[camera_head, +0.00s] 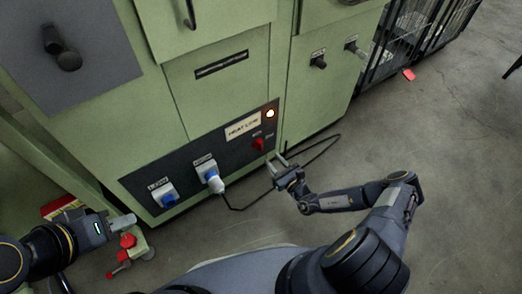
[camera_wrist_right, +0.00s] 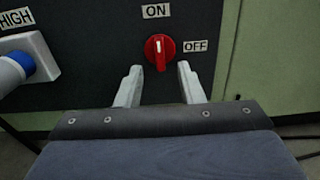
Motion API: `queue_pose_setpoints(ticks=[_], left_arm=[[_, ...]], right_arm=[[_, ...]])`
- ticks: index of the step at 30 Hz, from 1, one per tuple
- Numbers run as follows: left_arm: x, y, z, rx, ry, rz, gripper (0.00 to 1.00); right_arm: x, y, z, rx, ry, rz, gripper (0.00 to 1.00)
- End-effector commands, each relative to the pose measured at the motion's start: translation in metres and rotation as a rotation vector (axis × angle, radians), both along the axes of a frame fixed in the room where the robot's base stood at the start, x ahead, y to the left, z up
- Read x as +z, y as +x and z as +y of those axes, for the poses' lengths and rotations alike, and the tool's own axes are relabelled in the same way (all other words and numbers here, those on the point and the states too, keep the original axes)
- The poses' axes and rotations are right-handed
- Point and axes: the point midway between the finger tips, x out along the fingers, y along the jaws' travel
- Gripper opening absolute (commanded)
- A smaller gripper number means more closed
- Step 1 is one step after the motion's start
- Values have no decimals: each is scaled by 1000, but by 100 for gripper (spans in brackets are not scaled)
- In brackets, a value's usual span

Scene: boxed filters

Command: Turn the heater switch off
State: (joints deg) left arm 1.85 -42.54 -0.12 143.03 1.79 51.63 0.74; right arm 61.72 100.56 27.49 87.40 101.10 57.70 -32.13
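The heater switch is a red rotary knob (camera_head: 259,144) on the dark panel low on the green cabinet. It also shows in the right wrist view (camera_wrist_right: 159,50), with its white mark pointing up at the ON label (camera_wrist_right: 156,10). The OFF label (camera_wrist_right: 195,46) is to its right. An orange-white lamp (camera_head: 270,114) glows above the knob. My right gripper (camera_head: 277,160) is open in front of the panel; in the wrist view its fingers (camera_wrist_right: 158,75) stand left and right of the knob's lower part, with nothing between them. My left gripper (camera_head: 124,221) is far left, away from the switch; its finger opening is unclear.
Left of the knob are two sockets: one with a plug (camera_head: 214,182) and black cable (camera_head: 300,168), one with a blue cover (camera_head: 166,197). Red valve handles (camera_head: 127,241) are near my left gripper. Open concrete floor (camera_head: 440,150) lies to the right.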

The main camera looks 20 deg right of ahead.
Motion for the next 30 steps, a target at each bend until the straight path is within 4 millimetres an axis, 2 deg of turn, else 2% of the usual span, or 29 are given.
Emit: queue_pose_setpoints(ticks=[12,17,24,25,30], left_arm=[[-23,0,0,0,0,0,36],[-25,0,0,0,0,0,36],[-25,0,0,0,0,0,36],[-25,0,0,0,0,0,36],[-25,0,0,0,0,0,36]], right_arm=[[-1,58,22,5,-3,-4,35],[1,67,25,5,-2,-2,35],[2,69,26,5,-2,-2,35],[2,68,26,5,-2,-2,33],[2,68,26,5,-2,-2,11]])
